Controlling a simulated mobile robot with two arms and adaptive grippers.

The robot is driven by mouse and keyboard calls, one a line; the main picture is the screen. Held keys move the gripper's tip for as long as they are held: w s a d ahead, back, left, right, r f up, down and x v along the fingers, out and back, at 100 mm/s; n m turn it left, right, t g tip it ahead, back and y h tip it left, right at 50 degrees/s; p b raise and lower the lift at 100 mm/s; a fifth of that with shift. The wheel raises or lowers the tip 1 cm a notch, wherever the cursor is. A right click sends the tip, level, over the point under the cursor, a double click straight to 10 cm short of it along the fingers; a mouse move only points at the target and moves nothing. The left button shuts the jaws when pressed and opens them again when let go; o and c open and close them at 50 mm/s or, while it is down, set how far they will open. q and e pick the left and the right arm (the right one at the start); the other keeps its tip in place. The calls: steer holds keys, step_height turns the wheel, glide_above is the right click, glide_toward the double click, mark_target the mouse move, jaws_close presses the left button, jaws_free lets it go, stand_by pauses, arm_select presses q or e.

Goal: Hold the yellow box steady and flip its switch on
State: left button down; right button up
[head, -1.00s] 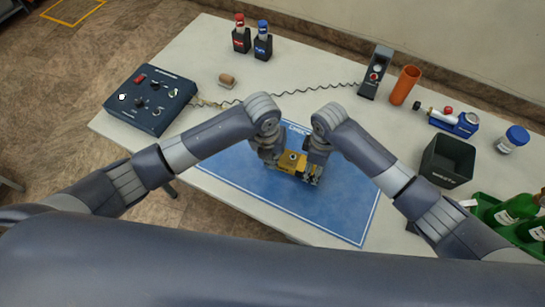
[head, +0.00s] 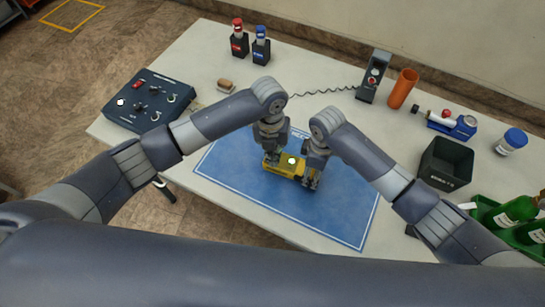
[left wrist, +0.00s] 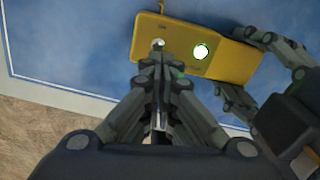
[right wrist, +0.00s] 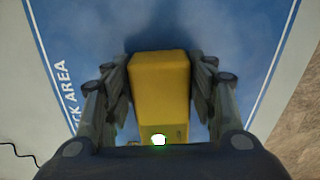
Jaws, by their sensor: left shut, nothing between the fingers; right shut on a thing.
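The yellow box (head: 271,169) lies on the blue mat (head: 240,174). My right gripper (head: 312,181) is shut on its right end, with fingers on both sides in the right wrist view (right wrist: 160,95). A round lamp (head: 292,160) on the box's top glows white-green; it also shows in the left wrist view (left wrist: 201,52). My left gripper (left wrist: 160,60) is shut and empty, its fingertips at the small switch (left wrist: 158,43) near the box's other end. The fingers partly hide the switch, so its tilt and any contact cannot be told.
A dark control box (head: 150,98) stands at the left. Red and blue bottles (head: 250,45) stand at the back. A handset device (head: 373,77), orange tube (head: 403,88), black bin (head: 445,163) and green crate (head: 487,203) are on the right. The front mat is clear.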

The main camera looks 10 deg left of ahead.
arm_select(q)
steer(key=shift+s+a, duration=0.1)
steer(key=shift+s, duration=0.05)
steer(key=shift+r, duration=0.75)
steer(key=shift+s, duration=0.1)
steer(key=s+r, duration=0.2)
steer(key=s, duration=0.2)
steer(key=w+d+r, duration=0.1)
steer(key=w+r, duration=0.6)
steer(key=shift+w, duration=0.25)
